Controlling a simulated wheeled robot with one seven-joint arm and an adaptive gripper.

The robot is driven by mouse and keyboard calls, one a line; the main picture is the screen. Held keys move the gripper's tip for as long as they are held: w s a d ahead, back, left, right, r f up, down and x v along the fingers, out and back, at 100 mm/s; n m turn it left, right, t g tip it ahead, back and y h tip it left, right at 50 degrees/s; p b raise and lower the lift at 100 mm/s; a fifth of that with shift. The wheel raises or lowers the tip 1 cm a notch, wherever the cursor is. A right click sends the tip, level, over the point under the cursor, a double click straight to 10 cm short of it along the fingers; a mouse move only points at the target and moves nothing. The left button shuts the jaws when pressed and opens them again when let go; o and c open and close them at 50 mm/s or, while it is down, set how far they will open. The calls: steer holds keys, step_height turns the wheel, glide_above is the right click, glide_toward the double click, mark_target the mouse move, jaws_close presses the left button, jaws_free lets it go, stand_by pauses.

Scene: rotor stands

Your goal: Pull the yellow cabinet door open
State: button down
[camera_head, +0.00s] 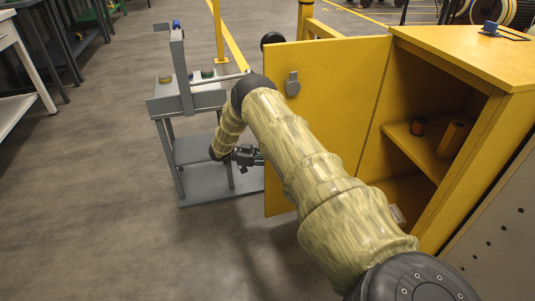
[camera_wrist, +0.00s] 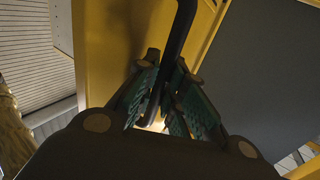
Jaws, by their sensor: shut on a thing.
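The yellow cabinet (camera_head: 480,60) stands at the right of the head view. Its yellow door (camera_head: 340,80) is swung wide open to the left, showing the inside. A grey latch piece (camera_head: 292,84) sits on the door's visible inner face. The handle is hidden in the head view. The yellow door panel (camera_wrist: 112,40) fills the upper left of the wrist view.
A grey stand (camera_head: 188,98) with an upright post is just left of the door, close to my arm. A white-topped table (camera_head: 8,35) is far left. Open floor lies at the lower left.

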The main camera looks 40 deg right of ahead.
steer(key=shift+w+d, duration=0.1)
steer(key=shift+d, duration=0.05)
steer(key=c, duration=1.5)
jaws_free()
steer(key=shift+w, duration=0.1)
steer(key=shift+v, duration=6.05)
steer(key=shift+d, duration=0.1)
